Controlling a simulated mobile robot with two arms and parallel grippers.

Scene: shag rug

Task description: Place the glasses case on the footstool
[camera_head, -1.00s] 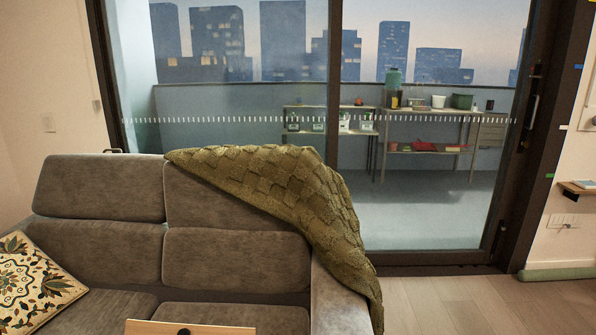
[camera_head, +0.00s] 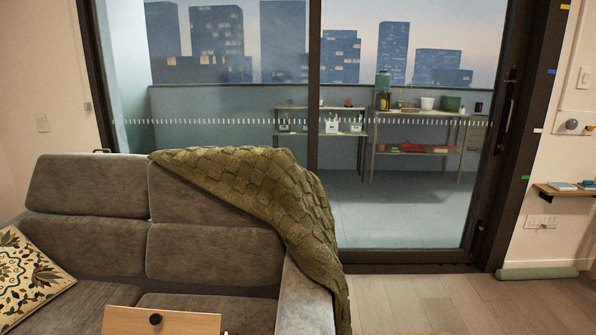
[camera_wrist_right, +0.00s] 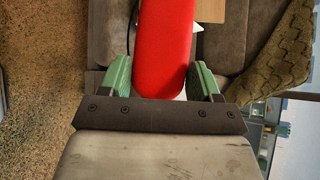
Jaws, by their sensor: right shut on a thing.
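A red elongated case (camera_wrist_right: 163,45), which looks like the glasses case, is between the green fingers of my right gripper (camera_wrist_right: 161,78) in the right wrist view. My right gripper is shut on it. The case hides part of what lies behind it. Neither gripper shows in the head view. I cannot make out a footstool in either view.
A grey sofa (camera_head: 207,252) with an olive knitted throw (camera_head: 300,222) and a patterned cushion (camera_head: 28,277) fills the left. A wooden board with a dark knob (camera_head: 180,322) is at the bottom. Wood floor (camera_head: 420,305) at the right is clear. A glass door stands behind.

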